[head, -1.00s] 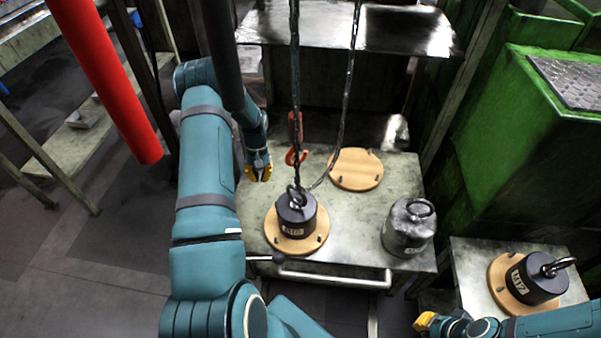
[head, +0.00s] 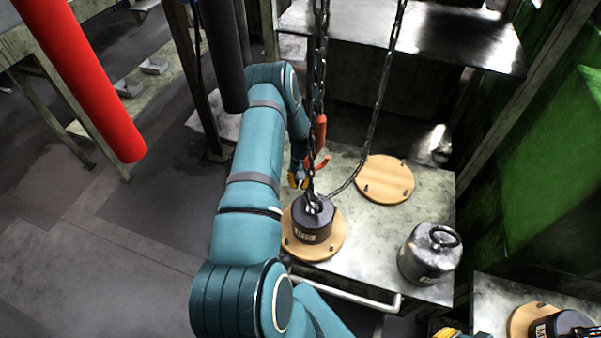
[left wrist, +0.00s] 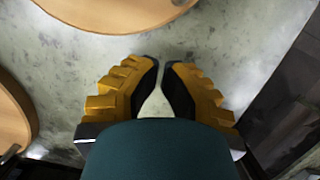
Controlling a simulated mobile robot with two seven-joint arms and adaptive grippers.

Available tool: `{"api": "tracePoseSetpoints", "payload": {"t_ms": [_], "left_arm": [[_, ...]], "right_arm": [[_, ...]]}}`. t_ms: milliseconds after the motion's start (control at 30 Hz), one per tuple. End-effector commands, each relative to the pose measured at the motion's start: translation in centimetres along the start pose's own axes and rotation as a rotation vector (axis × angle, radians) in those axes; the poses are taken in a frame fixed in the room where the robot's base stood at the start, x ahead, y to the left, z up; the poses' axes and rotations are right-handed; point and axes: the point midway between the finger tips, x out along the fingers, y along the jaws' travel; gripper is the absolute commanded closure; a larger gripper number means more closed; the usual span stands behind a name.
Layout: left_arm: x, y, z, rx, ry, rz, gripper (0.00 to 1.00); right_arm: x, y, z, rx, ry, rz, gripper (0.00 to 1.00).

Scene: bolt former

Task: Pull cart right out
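The cart (head: 372,228) has a worn metal top and a light bar handle (head: 345,292) along its near edge. On it stand a dark weight (head: 312,222) on a round wooden disc, an empty wooden disc (head: 385,180) and a grey weight (head: 430,255). My left gripper (head: 299,180) is over the cart's left side, behind the dark weight and away from the handle. In the left wrist view the fingers (left wrist: 161,65) are slightly apart, with bare metal top between them. My right gripper (head: 452,332) only just shows at the bottom edge; its fingers are unclear.
Chains (head: 379,95) and an orange hook (head: 320,140) hang over the cart, close to my left gripper. A second metal stand (head: 490,292) with another dark weight is at right. Green machinery (head: 545,170) stands behind it. The floor at left is open.

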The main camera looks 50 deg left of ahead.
Motion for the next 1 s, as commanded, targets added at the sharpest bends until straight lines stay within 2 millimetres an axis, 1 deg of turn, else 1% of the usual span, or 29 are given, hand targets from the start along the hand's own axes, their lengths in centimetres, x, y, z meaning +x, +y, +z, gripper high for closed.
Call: {"api": "tracePoseSetpoints", "payload": {"t_ms": [33,200,367,1000], "left_arm": [[0.5,0.0,0.5,0.000,-0.002,0.001,1.00],[0.9,0.0,2.6,0.001,-0.001,0.001,1.00],[1.2,0.0,3.5,0.000,0.000,0.001,1.00],[1.4,-0.1,4.1,0.000,0.001,0.001,1.00]], "right_arm": [[0.0,0.0,0.0,0.000,0.001,0.000,1.00],[-0.2,-0.1,0.0,0.000,0.000,0.000,1.00],[-0.2,-0.1,0.0,0.000,0.000,0.000,1.00],[-0.2,-0.1,0.0,0.000,0.000,0.000,1.00]]}}
